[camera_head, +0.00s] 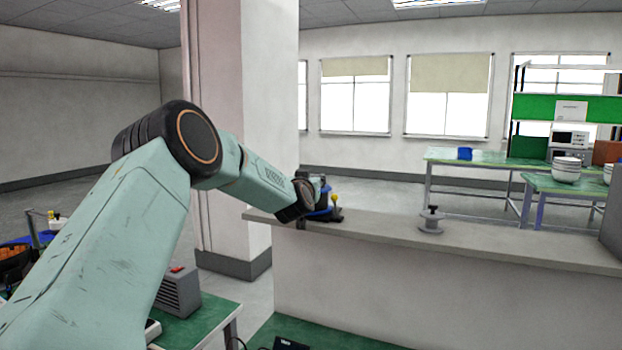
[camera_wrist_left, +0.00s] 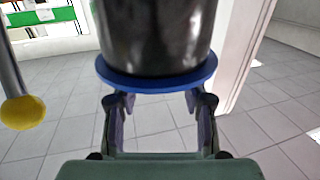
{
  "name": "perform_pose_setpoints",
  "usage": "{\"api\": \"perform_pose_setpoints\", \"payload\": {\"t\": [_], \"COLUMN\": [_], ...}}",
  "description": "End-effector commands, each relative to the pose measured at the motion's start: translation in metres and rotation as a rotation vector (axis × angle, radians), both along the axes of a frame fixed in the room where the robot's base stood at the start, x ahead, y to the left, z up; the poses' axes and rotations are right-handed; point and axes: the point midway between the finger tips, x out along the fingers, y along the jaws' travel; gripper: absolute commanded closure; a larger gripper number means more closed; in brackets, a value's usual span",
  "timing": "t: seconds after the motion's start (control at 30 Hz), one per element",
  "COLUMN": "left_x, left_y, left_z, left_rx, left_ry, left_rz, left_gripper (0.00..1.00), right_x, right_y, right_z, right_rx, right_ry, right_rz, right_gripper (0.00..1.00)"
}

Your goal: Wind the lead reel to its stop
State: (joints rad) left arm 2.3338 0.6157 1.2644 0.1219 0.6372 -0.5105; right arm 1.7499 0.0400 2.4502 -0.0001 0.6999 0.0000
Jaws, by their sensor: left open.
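The lead reel, with a blue flange and a dark body, stands on the grey ledge; in the head view its blue part (camera_head: 323,212) shows partly behind my left gripper (camera_head: 308,190). In the left wrist view the reel's black drum (camera_wrist_left: 157,35) and blue flange fill the upper middle. My left gripper's fingers (camera_wrist_left: 160,112) are open, one to each side below the flange; contact cannot be told. A yellow ball knob (camera_wrist_left: 22,112) on a grey rod is at the left of the wrist view, and a yellow knob (camera_head: 334,198) shows beside the reel in the head view. My right gripper is out of view.
The ledge (camera_head: 520,246) runs right from the reel, with a small grey spool (camera_head: 431,220) on it. A pillar (camera_head: 245,130) stands behind my left arm. Green benches (camera_head: 480,158) are at the far right; a grey box (camera_head: 178,292) is at lower left.

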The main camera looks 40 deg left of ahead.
Motion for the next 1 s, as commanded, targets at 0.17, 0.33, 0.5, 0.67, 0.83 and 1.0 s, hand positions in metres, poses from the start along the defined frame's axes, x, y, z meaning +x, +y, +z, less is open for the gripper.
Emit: {"api": "perform_pose_setpoints", "payload": {"t": [0.17,0.33,0.5,0.67,0.83,1.0], "left_x": [0.0088,0.0111,0.011,0.0108,0.0108,0.0109], "left_y": [0.0046,0.006,0.006,0.0059,0.0059,0.0055], "left_z": [0.0004,-0.0003,-0.0002,-0.0001,0.0,0.0003], "left_rx": [0.001,-0.001,-0.001,-0.001,-0.001,0.0], "left_ry": [-0.001,0.001,0.0,-0.001,-0.001,0.0], "left_rz": [-0.001,-0.001,-0.001,-0.001,-0.001,-0.002], "left_gripper": [0.57,0.57,0.57,0.69,0.84,0.98], "right_x": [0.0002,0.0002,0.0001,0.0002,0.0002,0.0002], "right_y": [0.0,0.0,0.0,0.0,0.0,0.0], "right_z": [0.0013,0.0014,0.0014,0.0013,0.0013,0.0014], "right_rx": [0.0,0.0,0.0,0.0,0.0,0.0], "right_ry": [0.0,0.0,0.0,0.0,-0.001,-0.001], "right_rz": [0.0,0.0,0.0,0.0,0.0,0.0], "right_gripper": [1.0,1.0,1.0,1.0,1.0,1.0]}}
